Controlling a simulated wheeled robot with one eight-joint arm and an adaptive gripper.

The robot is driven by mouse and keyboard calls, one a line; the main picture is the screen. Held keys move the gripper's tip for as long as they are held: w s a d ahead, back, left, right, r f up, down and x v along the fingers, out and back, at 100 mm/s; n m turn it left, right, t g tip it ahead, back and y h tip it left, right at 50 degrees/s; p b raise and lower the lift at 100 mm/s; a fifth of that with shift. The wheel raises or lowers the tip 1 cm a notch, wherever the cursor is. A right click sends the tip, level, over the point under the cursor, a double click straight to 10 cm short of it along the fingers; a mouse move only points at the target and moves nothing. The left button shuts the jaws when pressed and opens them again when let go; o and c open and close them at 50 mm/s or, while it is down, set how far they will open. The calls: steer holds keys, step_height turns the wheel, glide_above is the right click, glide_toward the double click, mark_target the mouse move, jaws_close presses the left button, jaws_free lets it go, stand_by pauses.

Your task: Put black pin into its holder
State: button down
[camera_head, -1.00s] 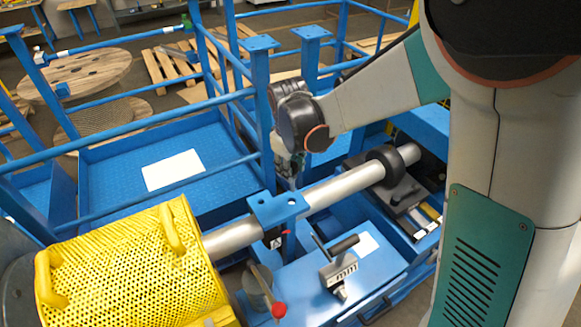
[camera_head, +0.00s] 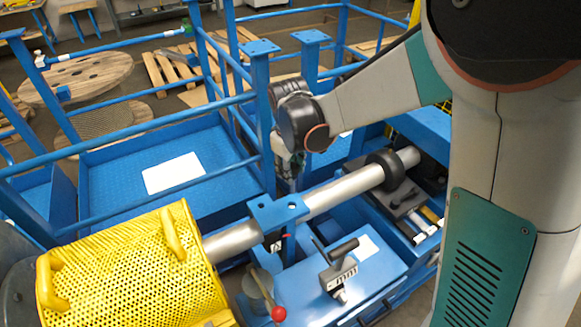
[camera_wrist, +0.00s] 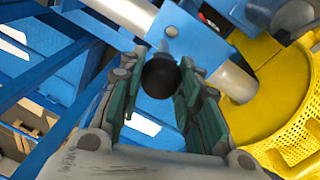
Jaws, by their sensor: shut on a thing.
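The black pin (camera_wrist: 160,75) shows in the wrist view as a round black head between my fingers. A blue bracket plate with round holes (camera_head: 278,211) sits across the silver shaft.
The silver shaft (camera_head: 345,191) runs from the yellow perforated guard (camera_head: 130,270) to a black collar (camera_head: 386,170). Blue posts and railings (camera_head: 258,110) stand close to my gripper. A red-knobbed lever (camera_head: 278,313) and a grey-black handle (camera_head: 340,270) are in front.

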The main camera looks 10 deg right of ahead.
steer(key=shift+g, duration=0.5)
steer(key=shift+w+f+b, duration=0.15)
steer(key=shift+f+b, duration=0.55)
steer(key=shift+f, duration=0.35)
steer(key=shift+w+f+b, duration=0.1)
steer(key=shift+f+b, duration=0.6)
steer(key=shift+f, duration=0.3)
steer(key=shift+m, duration=0.3)
steer(key=shift+f+b, duration=3.25)
steer(key=shift+f, duration=0.75)
steer(key=c, duration=1.1)
jaws_free()
steer(key=r, duration=0.8)
steer(key=s+r, duration=0.1)
steer(key=r, duration=0.3)
